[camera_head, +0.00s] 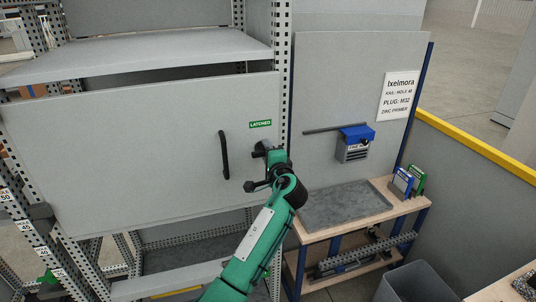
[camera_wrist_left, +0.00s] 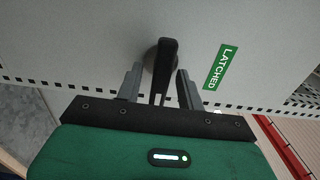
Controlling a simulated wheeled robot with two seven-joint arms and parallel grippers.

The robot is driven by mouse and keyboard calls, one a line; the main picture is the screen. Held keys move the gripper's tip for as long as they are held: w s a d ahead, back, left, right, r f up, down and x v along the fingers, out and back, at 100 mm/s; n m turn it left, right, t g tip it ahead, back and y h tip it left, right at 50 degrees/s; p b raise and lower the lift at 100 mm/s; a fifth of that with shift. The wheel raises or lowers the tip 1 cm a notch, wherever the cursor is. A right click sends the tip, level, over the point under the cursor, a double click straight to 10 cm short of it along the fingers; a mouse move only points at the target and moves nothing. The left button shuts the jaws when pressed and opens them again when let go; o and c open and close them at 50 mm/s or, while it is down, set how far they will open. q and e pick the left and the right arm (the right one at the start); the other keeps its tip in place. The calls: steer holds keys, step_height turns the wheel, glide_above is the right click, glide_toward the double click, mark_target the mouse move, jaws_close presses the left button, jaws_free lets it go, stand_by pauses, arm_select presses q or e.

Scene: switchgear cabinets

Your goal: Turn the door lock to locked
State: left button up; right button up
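The grey cabinet door (camera_head: 130,150) stands closed in the head view, with a black bar handle (camera_head: 224,155) and a green LATCHED label (camera_head: 260,124). The label also shows in the left wrist view (camera_wrist_left: 221,67). The dark door lock (camera_wrist_left: 162,62) is a knob with a lever, seen in the left wrist view. My left gripper (camera_wrist_left: 160,85) is at the lock, its two fingers apart on either side of the lever. Gaps seem to show beside the lever; contact is not clear. In the head view my left gripper (camera_head: 264,168) mostly hides the lock. My right gripper is out of view.
A perforated upright (camera_head: 281,70) runs beside the door's right edge. To the right are a workbench (camera_head: 375,217) with a grey mat, a blue device (camera_head: 356,142) on a panel, and a grey bin (camera_head: 415,283). A yellow-topped barrier (camera_head: 480,148) borders the right.

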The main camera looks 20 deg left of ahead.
arm_select(q)
steer(key=b+v, duration=0.5)
steer(key=v, duration=0.9)
steer(key=shift+b, duration=0.3)
steer(key=shift+w, duration=0.1)
